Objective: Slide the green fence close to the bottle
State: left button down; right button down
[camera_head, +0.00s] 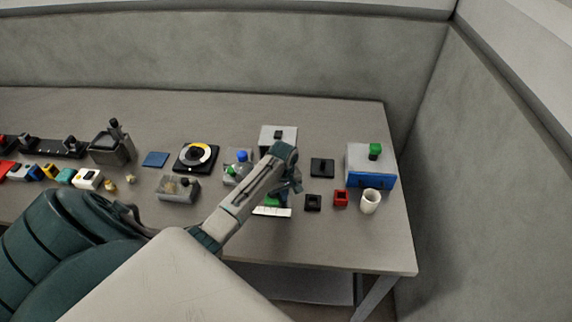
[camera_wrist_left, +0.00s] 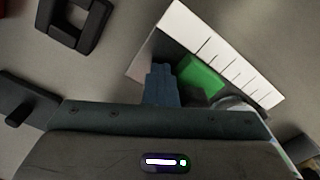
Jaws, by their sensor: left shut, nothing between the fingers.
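The green fence (camera_wrist_left: 202,77) is a small green block beside a white ruled strip (camera_wrist_left: 225,50) in the left wrist view. In the head view the fence (camera_head: 268,201) shows only partly behind my left arm, above the white strip (camera_head: 272,211). My left gripper (camera_wrist_left: 160,78) is shut and empty, its fingertips beside the fence; I cannot tell whether they touch. In the head view the gripper (camera_head: 296,185) is over the strip's right end. A greyish rounded thing (camera_wrist_left: 236,103) close to the fence may be the bottle; it is mostly hidden. My right gripper is not in view.
A black square holder (camera_head: 313,202), a red block (camera_head: 340,198) and a white cup (camera_head: 370,201) stand to the right. A blue-and-grey box (camera_head: 371,166) with a green knob is beyond. A blue-topped item (camera_head: 242,157) and a clear box (camera_head: 178,189) stand left of my arm.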

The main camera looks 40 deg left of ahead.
pick_arm(q)
jog(key=shift+s+a, duration=0.4)
jog(key=shift+a, duration=0.25)
jog(key=shift+s+a, duration=0.4)
jog(key=shift+a, duration=0.2)
jog(key=shift+d, duration=0.15)
jog(key=shift+w+d+r, duration=0.1)
jog(key=shift+w+d, duration=0.25)
jog(key=shift+r, duration=3.9)
